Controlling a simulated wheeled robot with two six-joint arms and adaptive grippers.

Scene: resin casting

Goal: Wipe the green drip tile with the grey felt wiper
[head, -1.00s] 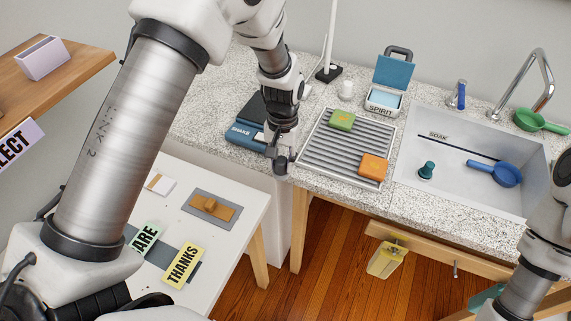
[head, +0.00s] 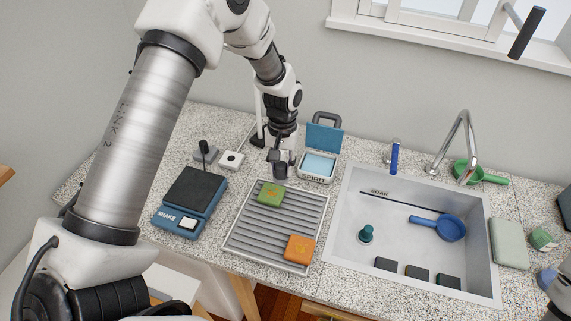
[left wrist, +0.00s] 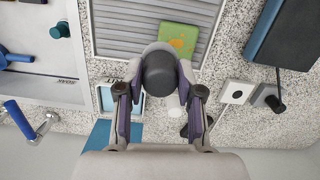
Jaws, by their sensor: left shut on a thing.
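The green drip tile (head: 270,195) lies on the ribbed rack (head: 236,254), near its back, with an orange mark on top. It also shows in the left wrist view (left wrist: 179,38). My left gripper (head: 281,158) is shut on the grey felt wiper (head: 280,171), a dark rounded piece that also shows between the fingers in the left wrist view (left wrist: 160,74). The wiper is above the counter just behind the rack, beside the open SPIRIT box (head: 318,166) with its pale blue pad, and apart from the tile.
An orange tile (head: 299,249) lies at the rack's front right. A blue scale (head: 187,203) stands left of the rack. The sink (head: 345,225) is to the right, with a blue strainer (head: 447,228) and a teal plunger-like piece (head: 366,234) inside.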

